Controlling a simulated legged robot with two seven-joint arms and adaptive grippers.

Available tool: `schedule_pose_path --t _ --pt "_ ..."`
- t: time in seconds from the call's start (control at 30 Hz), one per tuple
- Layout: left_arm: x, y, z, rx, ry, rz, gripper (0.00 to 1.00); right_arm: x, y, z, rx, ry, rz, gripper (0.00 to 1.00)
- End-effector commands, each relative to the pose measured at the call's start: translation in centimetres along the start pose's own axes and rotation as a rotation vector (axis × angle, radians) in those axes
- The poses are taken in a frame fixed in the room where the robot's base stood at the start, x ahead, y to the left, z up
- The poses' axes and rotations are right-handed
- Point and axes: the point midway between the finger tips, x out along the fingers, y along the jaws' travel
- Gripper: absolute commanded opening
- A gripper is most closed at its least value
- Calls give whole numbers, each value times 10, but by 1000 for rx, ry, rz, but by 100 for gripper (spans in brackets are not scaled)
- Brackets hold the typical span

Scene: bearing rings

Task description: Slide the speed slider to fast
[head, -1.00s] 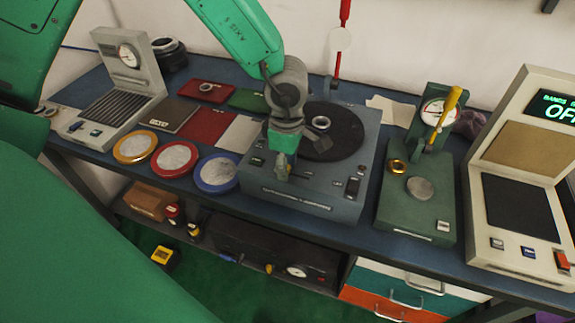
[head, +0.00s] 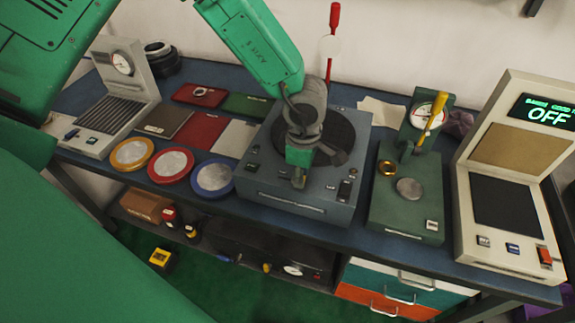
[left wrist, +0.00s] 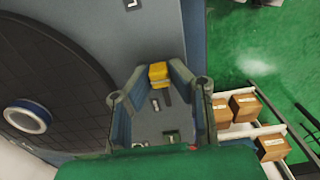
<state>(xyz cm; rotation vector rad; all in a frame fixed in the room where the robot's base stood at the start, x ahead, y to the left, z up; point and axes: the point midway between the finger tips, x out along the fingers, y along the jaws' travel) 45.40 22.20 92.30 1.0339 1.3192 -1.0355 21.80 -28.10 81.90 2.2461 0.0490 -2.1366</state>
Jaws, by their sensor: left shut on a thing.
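The grey turntable unit (head: 262,183) stands mid-bench with a dark round platter (head: 343,132) on top. My left gripper (head: 299,179) comes down over the front strip of its top panel. In the left wrist view the gripper (left wrist: 158,78) is shut on a small yellow piece (left wrist: 158,72), seemingly the speed slider's knob. The fingers hide most of the slider and its track, and I cannot read its marks. A metal ring (left wrist: 27,117) lies on the platter in the left wrist view; my arm hides it in the head view. My right gripper is not in view.
A green gauge stand (head: 406,212) with a yellow lever is right of the turntable. A beige console (head: 510,255) reading OFF stands farther right. Yellow, red and blue rimmed dishes (head: 214,176) lie to the left. Small switches (head: 345,189) sit right of my gripper.

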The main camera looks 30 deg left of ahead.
Motion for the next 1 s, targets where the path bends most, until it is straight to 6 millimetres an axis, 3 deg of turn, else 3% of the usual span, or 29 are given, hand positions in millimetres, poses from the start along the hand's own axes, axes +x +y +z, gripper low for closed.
schedule_pose_path --t 0.3,0.33,0.37,0.77,1.0 --pt "-2 3 7 1 -11 9 0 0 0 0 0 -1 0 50" --pt "-2 3 7 1 -11 9 26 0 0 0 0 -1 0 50" --pt "-2 3 7 1 -11 9 36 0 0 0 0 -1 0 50" --pt "-6 2 5 -1 -8 7 36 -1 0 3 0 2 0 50" --pt "-48 3 6 -2 -11 8 36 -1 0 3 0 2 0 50"
